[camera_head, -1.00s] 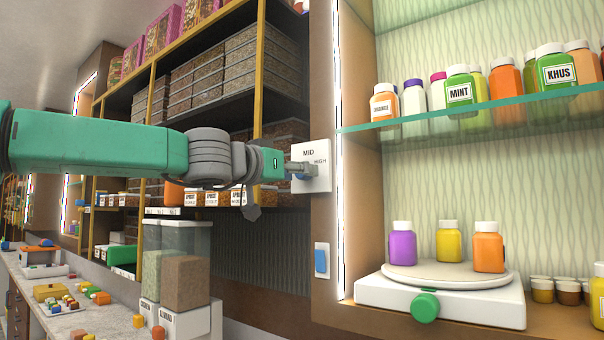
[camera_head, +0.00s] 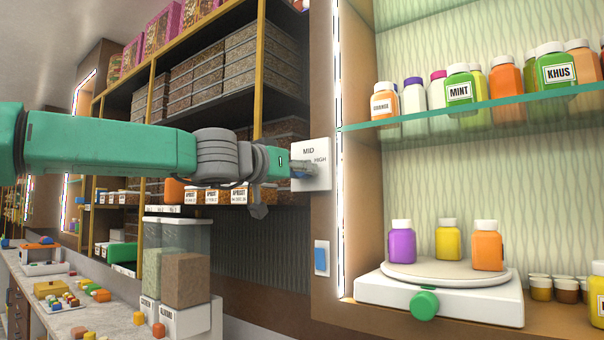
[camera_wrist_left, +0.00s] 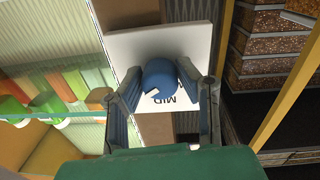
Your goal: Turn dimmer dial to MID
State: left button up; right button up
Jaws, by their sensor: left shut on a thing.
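The dimmer's white plate (camera_head: 311,180) is on the wood pillar, with MID at its top and HIGH at its right. In the left wrist view the plate (camera_wrist_left: 125,46) carries a round blue dial (camera_wrist_left: 159,76). A small white mark shows on the dial's lower left rim, beside the upside-down MID; HIGH is not readable there. My left gripper (camera_head: 301,168) is at the plate, and in the wrist view its fingers (camera_wrist_left: 158,84) are closed on both sides of the dial. The gripper hides most of the dial in the head view. My right gripper is not in view.
A blue switch (camera_head: 321,259) is below the plate. Right of the pillar, a glass shelf (camera_head: 430,117) holds bottles, above a white turntable (camera_head: 440,300) with three bottles. Storage racks and clear bins (camera_head: 178,234) stand behind and below my left arm.

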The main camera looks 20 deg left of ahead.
pick_arm(q)
jog(key=n, duration=1.1)
jog(key=shift+n+t, duration=0.3)
dwell(0.3)
jog(key=shift+f, duration=0.1)
jog(key=o, duration=1.1)
jog(key=shift+a, duration=0.1)
jog(key=shift+a, duration=0.1)
